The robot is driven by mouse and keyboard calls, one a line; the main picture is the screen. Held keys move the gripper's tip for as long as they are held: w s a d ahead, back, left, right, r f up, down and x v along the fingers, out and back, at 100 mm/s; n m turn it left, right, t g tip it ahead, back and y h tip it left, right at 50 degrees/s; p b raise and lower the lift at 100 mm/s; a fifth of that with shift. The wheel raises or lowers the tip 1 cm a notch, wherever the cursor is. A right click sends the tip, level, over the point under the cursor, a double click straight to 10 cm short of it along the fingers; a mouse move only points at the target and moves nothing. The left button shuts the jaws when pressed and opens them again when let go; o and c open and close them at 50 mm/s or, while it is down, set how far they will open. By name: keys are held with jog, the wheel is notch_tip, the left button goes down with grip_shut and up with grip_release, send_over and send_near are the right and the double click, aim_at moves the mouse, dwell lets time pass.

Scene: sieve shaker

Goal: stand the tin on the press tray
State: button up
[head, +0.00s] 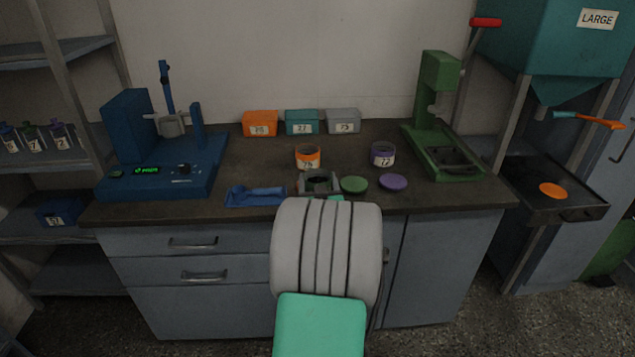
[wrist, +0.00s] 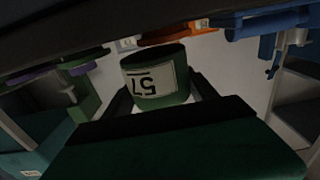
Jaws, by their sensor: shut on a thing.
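A green tin labelled 57 (wrist: 162,100) is between the fingers of my gripper (wrist: 160,92) in the wrist view, which shows it upside down. My gripper (head: 319,184) is shut on it above the front of the bench in the head view, where my arm hides most of the tin. The green press (head: 438,85) stands at the right of the bench, with its tray (head: 468,172) at its base. The tin is well to the left of the press tray, apart from it.
An orange-banded tin (head: 307,158) and a purple-banded tin (head: 383,155) stand on the bench. A green lid (head: 354,185) and purple lid (head: 393,182) lie between my gripper and the press. A blue scoop tray (head: 255,196) and blue machine (head: 165,165) are left.

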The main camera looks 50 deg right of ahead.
jog(key=shift+r, duration=0.15)
jog(key=shift+f+b, duration=0.35)
jog(key=shift+b, duration=0.1)
jog(key=o, duration=1.7)
jog(key=shift+c, duration=0.2)
